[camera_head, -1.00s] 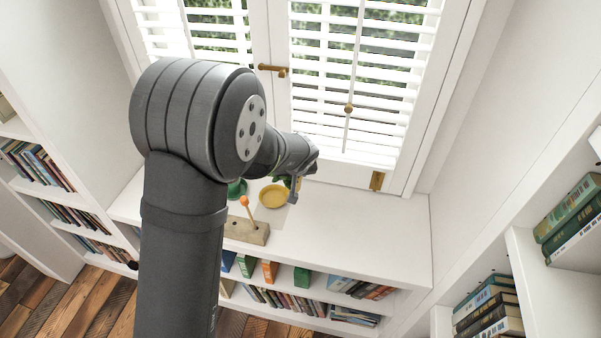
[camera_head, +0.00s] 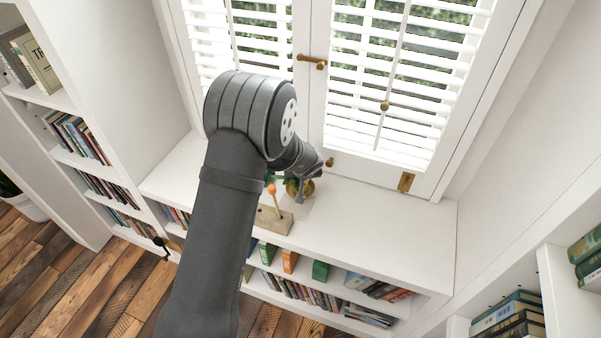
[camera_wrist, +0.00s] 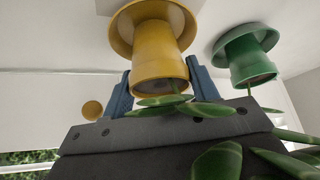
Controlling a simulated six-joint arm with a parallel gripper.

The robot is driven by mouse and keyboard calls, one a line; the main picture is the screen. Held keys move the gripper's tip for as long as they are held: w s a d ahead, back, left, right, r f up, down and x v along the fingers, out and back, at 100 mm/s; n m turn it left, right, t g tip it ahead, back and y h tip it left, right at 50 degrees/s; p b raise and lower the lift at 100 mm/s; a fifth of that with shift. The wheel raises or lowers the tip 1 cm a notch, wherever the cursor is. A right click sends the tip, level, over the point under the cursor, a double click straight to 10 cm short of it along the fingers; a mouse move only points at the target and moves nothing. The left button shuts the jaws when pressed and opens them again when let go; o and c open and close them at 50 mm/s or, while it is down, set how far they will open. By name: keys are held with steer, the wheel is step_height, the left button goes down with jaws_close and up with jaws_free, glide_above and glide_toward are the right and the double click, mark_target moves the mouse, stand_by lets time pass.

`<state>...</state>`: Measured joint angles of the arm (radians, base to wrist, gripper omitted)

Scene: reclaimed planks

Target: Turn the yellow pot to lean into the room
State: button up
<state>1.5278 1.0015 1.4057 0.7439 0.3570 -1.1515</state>
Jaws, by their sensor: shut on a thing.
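The yellow pot (camera_wrist: 158,55) stands on its yellow saucer in the wrist view, which shows it upside down. My gripper (camera_wrist: 160,88) is shut on the pot, with one blue finger on each side. Green leaves (camera_wrist: 185,108) show at the pot's rim, partly hidden by my gripper; which way the plant leans is hard to tell.
A green pot (camera_wrist: 248,55) stands close beside the yellow one. A wooden block (camera_head: 273,220) with an orange-topped peg (camera_head: 271,190) sits nearer the shelf's front edge. White shuttered windows (camera_head: 380,60) rise behind. The shelf top (camera_head: 390,220) is clear to the right.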

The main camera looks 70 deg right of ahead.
steer(key=shift+f, duration=0.25)
steer(key=o, duration=1.4)
steer(key=shift+c, duration=0.2)
steer(key=v, duration=1.7)
steer(key=shift+r, duration=0.2)
steer(key=shift+s, duration=0.1)
steer(key=x, duration=1.7)
steer(key=shift+f, duration=0.25)
